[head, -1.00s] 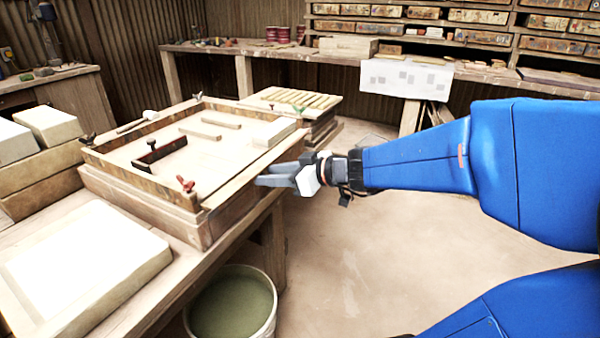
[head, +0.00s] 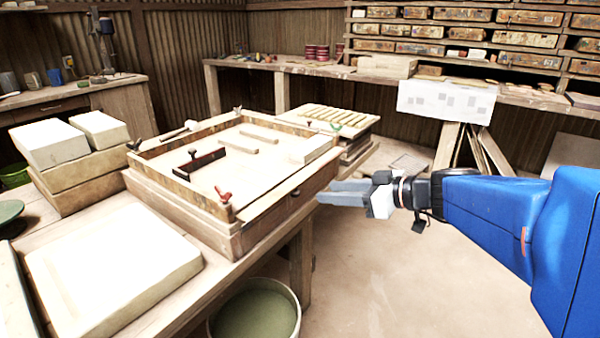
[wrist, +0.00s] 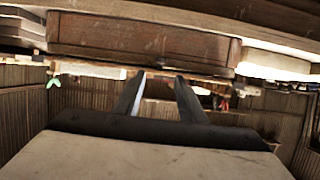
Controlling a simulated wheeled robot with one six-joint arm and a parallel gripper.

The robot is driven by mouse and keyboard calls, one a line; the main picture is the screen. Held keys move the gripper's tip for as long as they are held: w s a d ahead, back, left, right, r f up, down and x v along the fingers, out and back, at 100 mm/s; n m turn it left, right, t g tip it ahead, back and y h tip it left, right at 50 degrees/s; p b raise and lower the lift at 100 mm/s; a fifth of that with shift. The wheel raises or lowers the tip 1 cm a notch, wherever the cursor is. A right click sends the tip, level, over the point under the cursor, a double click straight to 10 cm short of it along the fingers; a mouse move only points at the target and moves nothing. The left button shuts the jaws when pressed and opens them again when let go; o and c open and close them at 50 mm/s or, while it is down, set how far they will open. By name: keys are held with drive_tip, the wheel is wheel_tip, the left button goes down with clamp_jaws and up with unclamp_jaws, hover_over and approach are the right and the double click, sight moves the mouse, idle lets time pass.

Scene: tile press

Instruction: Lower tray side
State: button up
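The wooden tray (head: 160,178) sits on a bench at left in the head view, with raised strips around its bed. A red wing nut (head: 223,195) and a green wing nut (head: 336,127) mark the ends of its right side (head: 272,192).
A pale slab (head: 110,265) lies on the bench in front, and a bucket (head: 257,312) stands below. White blocks (head: 50,145) are at left. A slatted board (head: 335,115) is behind the tray. The floor right of the bench is open.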

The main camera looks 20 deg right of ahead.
drive_tip(key=v, duration=0.8)
idle(0.4)
drive_tip(key=shift+o, duration=0.2)
